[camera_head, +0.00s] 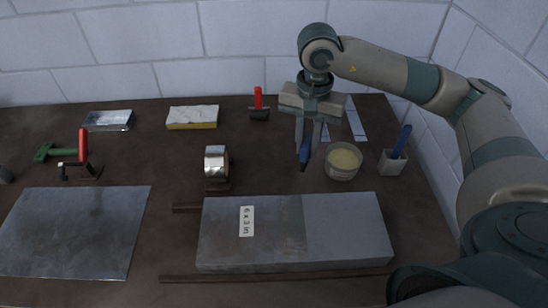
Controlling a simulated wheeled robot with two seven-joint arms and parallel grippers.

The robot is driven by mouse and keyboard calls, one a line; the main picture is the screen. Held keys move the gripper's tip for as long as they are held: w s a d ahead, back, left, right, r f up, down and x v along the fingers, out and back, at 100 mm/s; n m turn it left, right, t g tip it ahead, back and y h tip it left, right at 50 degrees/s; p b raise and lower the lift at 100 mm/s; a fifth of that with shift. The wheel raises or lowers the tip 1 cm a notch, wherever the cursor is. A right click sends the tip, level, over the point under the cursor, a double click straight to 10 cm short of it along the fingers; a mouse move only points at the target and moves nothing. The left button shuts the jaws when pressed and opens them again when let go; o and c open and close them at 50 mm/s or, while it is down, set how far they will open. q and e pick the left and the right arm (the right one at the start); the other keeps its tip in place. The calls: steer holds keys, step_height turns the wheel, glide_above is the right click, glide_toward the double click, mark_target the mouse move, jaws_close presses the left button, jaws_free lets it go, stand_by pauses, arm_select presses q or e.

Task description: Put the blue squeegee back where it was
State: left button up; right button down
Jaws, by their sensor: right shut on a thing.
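The blue squeegee (305,154) is held in my right gripper (306,143), with its handle between the two fingers. The fingers point down and are shut on it. It hangs just left of the round tub (343,161) of pale yellow paste. Whether its lower end touches the table is hard to tell. My left gripper is not in view.
A grey holder (392,163) with a blue-handled tool (401,141) stands right of the tub. A grey duct piece (345,230) lies in front, between dark rails. Metal strips (355,119) lie behind the tub.

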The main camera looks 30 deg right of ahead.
arm_select(q)
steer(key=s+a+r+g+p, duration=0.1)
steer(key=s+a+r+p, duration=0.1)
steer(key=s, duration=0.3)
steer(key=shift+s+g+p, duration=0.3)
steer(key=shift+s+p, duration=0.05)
steer(key=shift+p, duration=0.15)
arm_select(e)
steer(key=w+a+f, duration=0.5)
steer(key=w, duration=0.1)
steer(key=shift+w, duration=0.35)
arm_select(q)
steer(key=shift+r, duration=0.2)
arm_select(e)
steer(key=shift+a+f, duration=0.1)
steer(key=shift+f+p, duration=0.25)
steer(key=shift+p, duration=0.1)
step_height(320, 180, down, 3)
steer(key=shift+r+p, duration=0.1)
steer(key=shift+p, duration=0.65)
steer(key=shift+f, duration=0.2)
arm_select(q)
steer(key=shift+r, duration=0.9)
arm_select(e)
steer(key=shift+f, duration=0.1)
